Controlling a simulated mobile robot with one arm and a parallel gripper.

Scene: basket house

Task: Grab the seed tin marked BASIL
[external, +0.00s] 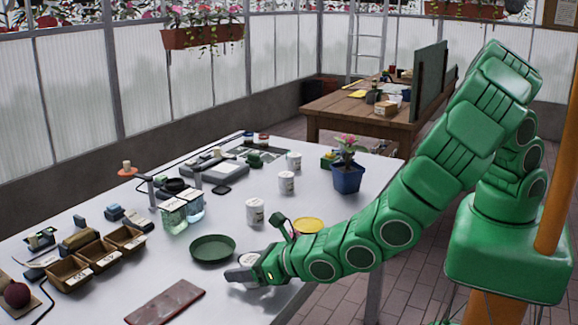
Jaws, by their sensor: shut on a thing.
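My gripper (242,274) is low over the near edge of the white table, just right of a green dish. It is shut on a small pale thing (249,259) that looks like a white tin, mostly hidden by the fingers. I cannot read its label. Three other white tins stand upright on the table: one behind my gripper (255,212), one farther back (287,183) and one farther still (294,161). Their markings are too small to read, so I cannot tell which is BASIL.
The green dish (212,249) is close beside my gripper. A yellow-topped round thing (309,225) stands behind my forearm. A blue flowerpot (347,177) is at the right edge. Wooden trays (98,254) and a reddish slab (165,302) lie left on the table (228,306).

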